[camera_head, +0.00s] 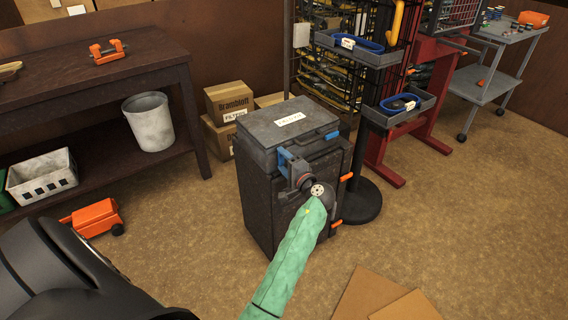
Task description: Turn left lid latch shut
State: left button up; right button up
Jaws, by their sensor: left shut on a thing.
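A dark grey case with a flat lid (270,129) and a white label (290,119) sits on top of a taller dark box (257,205). The lid looks closed. Blue parts show at the left lid latch (282,155), on the front edge of the case. A second blue latch (331,135) is at the right end of the lid. My left gripper (287,161), at the end of the green-sleeved arm, is shut on the left lid latch. The gripper and wrist partly hide the latch, so its exact angle is unclear. My right gripper is out of view.
Orange catches (346,177) are on the right side of the stack. A display stand with grey trays (408,110) is close behind on the right. A dark workbench (90,82) and cartons (229,101) are to the left and behind. Flat cardboard (372,296) lies on the floor in front.

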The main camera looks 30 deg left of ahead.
pick_arm(q)
jog(key=shift+f, duration=0.15)
jog(key=o, duration=1)
jog(key=v, duration=0.7)
jog(key=shift+s+d, duration=0.2)
jog(key=shift+d, duration=0.15)
